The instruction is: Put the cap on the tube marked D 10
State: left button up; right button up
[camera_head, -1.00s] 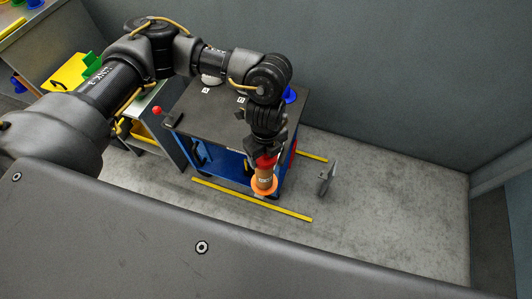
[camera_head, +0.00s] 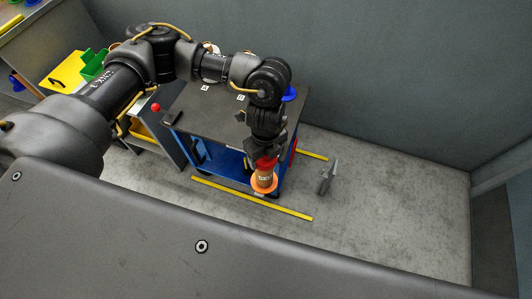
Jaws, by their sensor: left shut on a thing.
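My left gripper (camera_head: 266,151) is shut on a tube (camera_head: 264,176), holding it in front of the trolley's right front corner. The tube is brown-orange, with a red part (camera_head: 266,162) at its top by the fingers and an orange flange (camera_head: 264,188) at its lower end. It carries a small pale label, too small to read for certain. Whether the red part is a separate cap I cannot tell. A blue round piece (camera_head: 290,94) shows behind my left wrist at the trolley's far right. My right gripper is not in view.
The blue trolley has a dark top (camera_head: 205,110) with small A and B labels; a red knob (camera_head: 156,107) is at its left. Yellow strips (camera_head: 250,198) mark the floor. A grey upright object (camera_head: 328,177) stands right of the trolley. Yellow and green bins (camera_head: 66,72) are at left.

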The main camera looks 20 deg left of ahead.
pick_arm(q)
jog(key=shift+f, duration=0.2)
jog(key=shift+f, duration=0.3)
dwell(0.3)
jog(key=o, duration=1)
jog(key=shift+o, duration=0.2)
notch_tip(320, 180, up, 11)
jog(key=shift+f+b, duration=0.1)
jog(key=shift+b, duration=0.3)
